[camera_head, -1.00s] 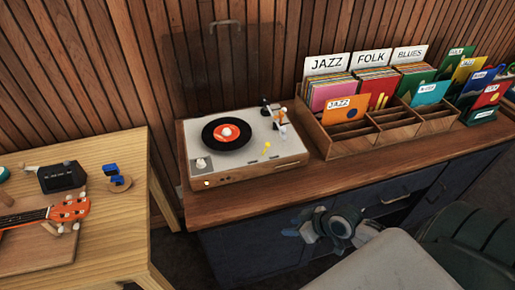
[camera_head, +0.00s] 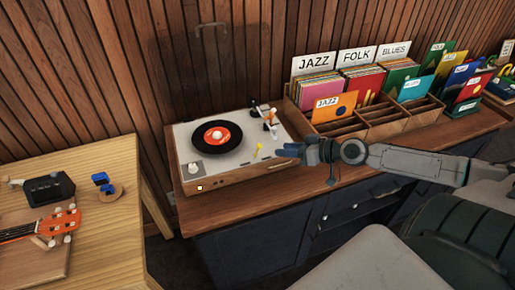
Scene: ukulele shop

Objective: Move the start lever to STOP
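The record player (camera_head: 228,173) stands on the wooden cabinet top, with a black record with a red label (camera_head: 204,141) on it. A small yellow lever (camera_head: 257,151), which looks like the start lever, sits on the deck's right front; its STOP marking is too small to read. The tonearm (camera_head: 269,119) is at the deck's back right. My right gripper (camera_head: 287,150) is just right of the lever at the deck's right edge, pointing left, with a visible gap to the lever. Its fingers are too small to tell open or shut. My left gripper is out of view.
A wooden record rack (camera_head: 340,127) with labelled sleeves stands right of the player, behind my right arm. A wooden table (camera_head: 115,225) with a ukulele (camera_head: 60,223) is at the left. The cabinet top (camera_head: 225,208) in front of the player is clear.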

